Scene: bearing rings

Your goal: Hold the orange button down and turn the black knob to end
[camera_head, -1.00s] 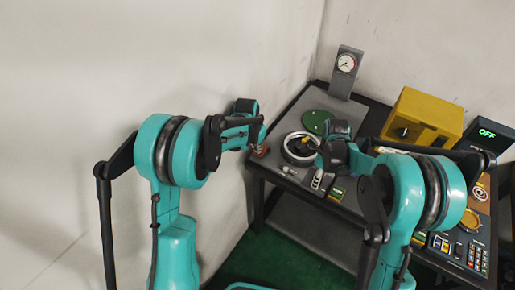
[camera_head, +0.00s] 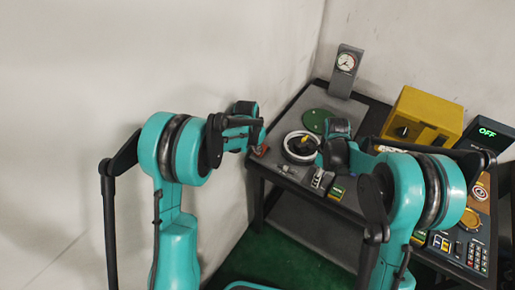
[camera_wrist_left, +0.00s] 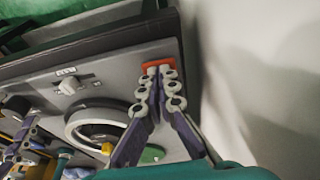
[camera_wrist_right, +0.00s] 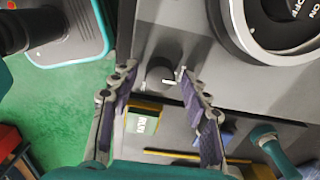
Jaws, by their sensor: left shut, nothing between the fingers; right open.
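The orange button (camera_wrist_left: 158,64) is at the table's edge in the left wrist view; its red-orange patch also shows in the head view (camera_head: 260,151). My left gripper (camera_wrist_left: 158,70) is shut and empty, its fingertips at the button and overlapping it in the picture. I cannot tell whether the button is pressed down. The black knob (camera_wrist_right: 160,74), with a white pointer mark, is in the right wrist view. My right gripper (camera_wrist_right: 157,80) is open, with one fingertip on each side of the knob in the picture; contact is not clear.
A large ring dial (camera_head: 300,147) lies beside the knob. A light switch (camera_wrist_left: 71,85) sits near the edge. A box marked RUN (camera_wrist_right: 144,118) is close to my right fingers. A gauge (camera_head: 346,62) and a yellow box (camera_head: 420,115) stand behind.

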